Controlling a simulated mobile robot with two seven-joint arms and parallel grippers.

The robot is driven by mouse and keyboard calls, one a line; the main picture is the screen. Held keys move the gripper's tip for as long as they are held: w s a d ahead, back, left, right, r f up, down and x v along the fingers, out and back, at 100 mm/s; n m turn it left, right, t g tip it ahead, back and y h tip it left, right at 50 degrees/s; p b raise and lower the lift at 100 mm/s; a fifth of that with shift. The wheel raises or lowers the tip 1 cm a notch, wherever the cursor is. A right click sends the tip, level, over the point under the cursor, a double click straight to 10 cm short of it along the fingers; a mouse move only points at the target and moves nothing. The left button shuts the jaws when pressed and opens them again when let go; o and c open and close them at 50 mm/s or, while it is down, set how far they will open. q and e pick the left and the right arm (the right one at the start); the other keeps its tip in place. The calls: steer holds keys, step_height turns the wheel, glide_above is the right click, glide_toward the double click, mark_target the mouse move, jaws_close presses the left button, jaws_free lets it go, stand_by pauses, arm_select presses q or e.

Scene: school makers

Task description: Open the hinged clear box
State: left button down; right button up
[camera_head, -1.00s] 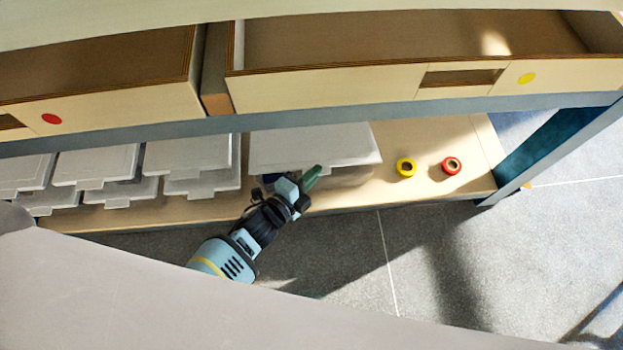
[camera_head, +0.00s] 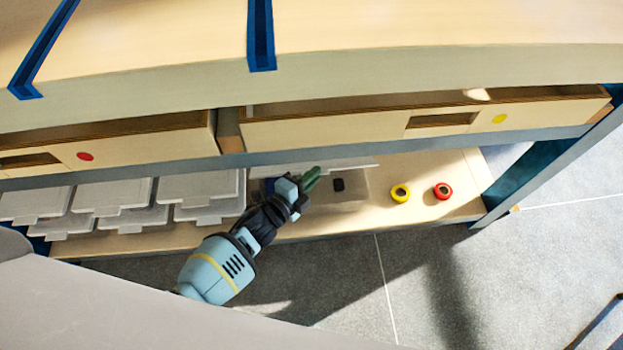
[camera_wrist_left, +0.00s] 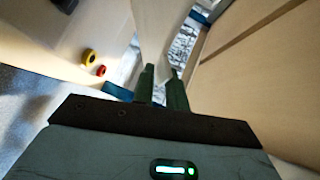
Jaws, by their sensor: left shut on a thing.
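The clear box (camera_head: 352,196) stands on the low shelf, right of the stacked boxes. Its lid (camera_head: 345,166) is raised and shows nearly edge-on, so the front of the box is open to view. A small dark item (camera_head: 338,184) lies inside. My left gripper (camera_head: 310,180) is at the lid's front edge. In the left wrist view my left gripper (camera_wrist_left: 161,84) is shut on the pale lid (camera_wrist_left: 158,35), which stands up between its fingers. The hinge is hidden in both views. My right gripper is not in view.
Several lidded clear boxes (camera_head: 112,196) are stacked at the left of the shelf (camera_head: 435,172). Drawers (camera_head: 330,131) and a worktop (camera_head: 420,65) overhang the shelf closely.

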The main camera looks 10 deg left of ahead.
arm_select(q)
steer(key=shift+w+r, duration=0.1)
steer(key=shift+r, duration=0.15)
steer(key=c, duration=1.6)
jaws_free()
steer(key=shift+f, duration=0.1)
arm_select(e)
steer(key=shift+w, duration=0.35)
